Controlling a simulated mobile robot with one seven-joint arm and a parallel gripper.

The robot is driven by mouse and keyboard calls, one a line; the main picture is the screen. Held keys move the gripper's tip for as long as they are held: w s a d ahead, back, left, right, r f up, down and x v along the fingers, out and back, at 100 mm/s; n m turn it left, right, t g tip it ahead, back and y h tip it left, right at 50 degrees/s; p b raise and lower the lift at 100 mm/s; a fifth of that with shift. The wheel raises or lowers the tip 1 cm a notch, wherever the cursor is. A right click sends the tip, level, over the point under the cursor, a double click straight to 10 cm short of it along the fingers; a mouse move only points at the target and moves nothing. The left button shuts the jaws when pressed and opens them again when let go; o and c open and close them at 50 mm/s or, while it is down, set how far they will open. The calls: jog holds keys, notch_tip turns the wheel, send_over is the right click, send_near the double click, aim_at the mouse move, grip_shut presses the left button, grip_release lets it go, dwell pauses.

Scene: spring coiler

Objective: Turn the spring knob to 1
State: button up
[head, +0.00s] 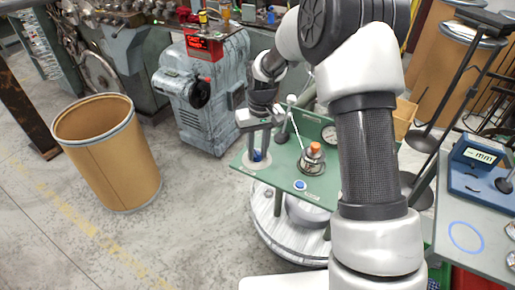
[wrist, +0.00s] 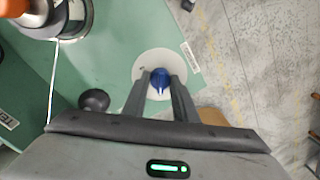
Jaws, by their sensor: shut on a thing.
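The spring knob (wrist: 160,80) is blue with a pale pointer line and sits on a round whitish dial plate (wrist: 148,64) on the green panel. In the wrist view my gripper (wrist: 161,86) has its two fingers on either side of the knob, shut on it. The pale line on the knob points toward my gripper's palm. The dial's marks are too small to read. In the head view my gripper (head: 259,150) reaches down over the knob at the panel's left end.
The green panel (head: 278,168) also carries an orange-topped part (head: 314,150), a white-tipped lever (head: 292,100), a gauge (head: 329,134) and a blue button (head: 300,185). A brown drum (head: 110,155) stands on open floor at the left. A bench with a blue meter (head: 480,160) is at the right.

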aim_at(260, 153)
jog(key=shift+n, duration=0.6)
jog(key=o, duration=1)
jog(key=shift+o, duration=0.2)
jog(key=shift+r, duration=0.1)
notch_tip(260, 153, up, 17)
jog(key=d+p, duration=0.1)
jog(key=p, duration=0.1)
jog(key=shift+w+r, duration=0.15)
jog(key=shift+w, duration=0.1)
